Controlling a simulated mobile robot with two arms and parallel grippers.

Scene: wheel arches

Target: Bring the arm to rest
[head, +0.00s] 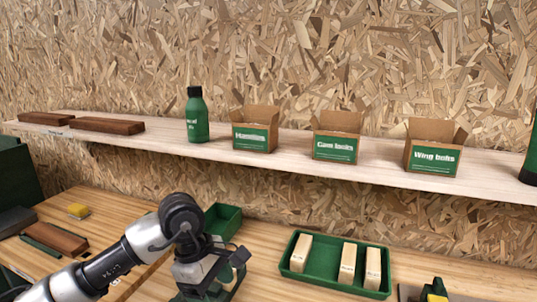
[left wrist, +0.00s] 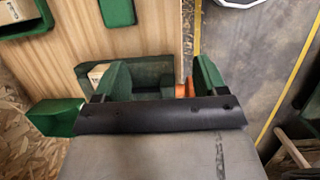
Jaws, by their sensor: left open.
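My left arm comes in from the lower left of the head view and bends down at a dark joint. My left gripper (head: 207,290) hangs low over the bench, partly cut off by the bottom edge. In the left wrist view, the green fingers of the left gripper (left wrist: 163,78) stand apart with nothing held between them. Beyond them lies a green holder (left wrist: 150,75) with a pale block (left wrist: 97,73) by its left side. My right gripper is not in view.
The bench (head: 120,210) bears a green tray (head: 335,283) with 3 pale blocks, a small green bin (head: 222,221) close behind my left arm, and a brown block (head: 55,238). A shelf (head: 380,176) above holds a green bottle (head: 197,116) and 3 labelled cartons (head: 255,137).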

